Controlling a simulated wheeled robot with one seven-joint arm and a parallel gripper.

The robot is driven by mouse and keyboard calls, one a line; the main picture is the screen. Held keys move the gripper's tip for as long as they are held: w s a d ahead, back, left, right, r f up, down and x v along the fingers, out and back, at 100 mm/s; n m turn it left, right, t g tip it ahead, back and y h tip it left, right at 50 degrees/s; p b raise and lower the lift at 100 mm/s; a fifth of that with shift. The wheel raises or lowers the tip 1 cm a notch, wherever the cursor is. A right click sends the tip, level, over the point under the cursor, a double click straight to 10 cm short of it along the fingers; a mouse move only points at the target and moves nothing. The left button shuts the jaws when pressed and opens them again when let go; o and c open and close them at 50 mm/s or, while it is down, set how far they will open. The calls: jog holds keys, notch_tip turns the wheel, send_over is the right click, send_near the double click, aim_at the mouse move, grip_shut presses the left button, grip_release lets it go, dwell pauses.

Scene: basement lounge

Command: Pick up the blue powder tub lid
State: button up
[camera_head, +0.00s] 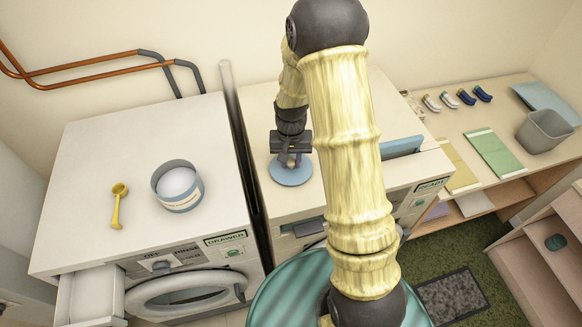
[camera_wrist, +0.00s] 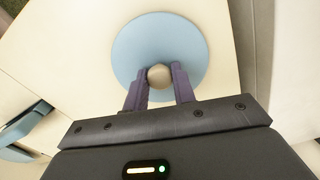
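The blue powder tub lid (camera_head: 291,174) is a flat, round, light-blue disc on top of the right-hand machine. In the wrist view the lid (camera_wrist: 200,50) shows a round beige knob (camera_wrist: 159,76) at its middle. My gripper (camera_head: 291,160) points down over the lid. In the wrist view its two purple fingers (camera_wrist: 160,80) stand on either side of the knob and appear to press against it, with no clear gap. I cannot tell whether the lid is clear of the surface. The open powder tub (camera_head: 177,187), with white powder inside, stands on the left-hand machine.
A yellow scoop (camera_head: 119,205) lies left of the tub. The left machine's drawer (camera_head: 92,295) is pulled out. A narrow dark gap separates the machines.

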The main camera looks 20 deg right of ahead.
aim_at(291, 161)
jog(key=c, duration=0.4)
jog(key=shift+o, duration=0.2)
notch_tip(291, 161, up, 10)
jog(key=b, duration=0.3)
jog(key=shift+b, duration=0.3)
